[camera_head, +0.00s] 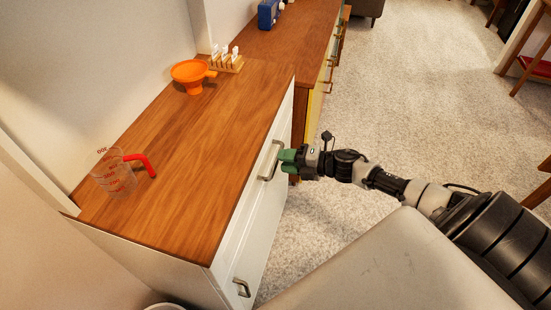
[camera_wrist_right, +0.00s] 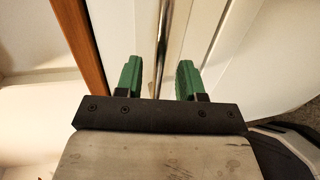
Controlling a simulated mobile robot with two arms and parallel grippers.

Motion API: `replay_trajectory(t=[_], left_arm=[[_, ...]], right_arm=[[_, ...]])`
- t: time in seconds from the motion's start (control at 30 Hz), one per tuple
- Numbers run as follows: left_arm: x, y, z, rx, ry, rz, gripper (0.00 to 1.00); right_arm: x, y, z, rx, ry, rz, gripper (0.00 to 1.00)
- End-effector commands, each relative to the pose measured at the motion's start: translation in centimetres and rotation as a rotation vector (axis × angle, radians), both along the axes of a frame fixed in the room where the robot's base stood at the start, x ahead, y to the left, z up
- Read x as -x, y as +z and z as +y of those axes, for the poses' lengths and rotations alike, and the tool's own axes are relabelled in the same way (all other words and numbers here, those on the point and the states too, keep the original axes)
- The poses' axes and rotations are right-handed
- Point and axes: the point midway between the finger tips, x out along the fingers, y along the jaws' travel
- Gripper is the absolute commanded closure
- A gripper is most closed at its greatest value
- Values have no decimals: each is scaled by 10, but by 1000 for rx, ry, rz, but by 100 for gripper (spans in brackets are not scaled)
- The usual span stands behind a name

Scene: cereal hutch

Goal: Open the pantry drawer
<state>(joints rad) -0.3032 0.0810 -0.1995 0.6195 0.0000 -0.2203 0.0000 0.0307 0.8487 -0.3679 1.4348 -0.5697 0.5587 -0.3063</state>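The white cabinet (camera_head: 226,262) has a wooden top, and its drawer front (camera_head: 250,212) looks flush and closed. A metal bar handle (camera_head: 268,168) sits on its upper front, next to my right gripper (camera_head: 285,157) with green fingers. In the right wrist view, my right gripper (camera_wrist_right: 160,78) has its fingers apart, one on each side of the metal handle bar (camera_wrist_right: 164,38). Gaps show between the bar and both fingers. I cannot tell how deep the bar sits between the fingers. My left gripper is not in view.
A second handle (camera_head: 242,288) sits at the near end of the cabinet front. On the top stand a clear measuring cup (camera_head: 115,176), an orange funnel (camera_head: 192,73) and a small wooden rack (camera_head: 226,63). Carpet (camera_head: 425,100) to the right is open.

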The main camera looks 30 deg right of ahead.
Motion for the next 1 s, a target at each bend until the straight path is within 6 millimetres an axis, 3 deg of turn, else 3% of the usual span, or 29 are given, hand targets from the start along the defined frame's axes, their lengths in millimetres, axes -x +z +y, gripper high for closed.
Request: replay_trajectory(t=[0.2,0.57,0.6,0.83,1.0], left_arm=[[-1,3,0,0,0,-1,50],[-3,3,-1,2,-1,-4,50],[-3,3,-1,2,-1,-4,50],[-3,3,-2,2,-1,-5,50],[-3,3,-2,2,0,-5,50]], right_arm=[[-20,-5,17,-1,0,-2,62],[-25,-7,21,0,0,0,62],[-25,-7,21,0,0,0,63],[-25,-7,21,-1,0,1,98],[-25,-7,21,-1,0,1,100]])
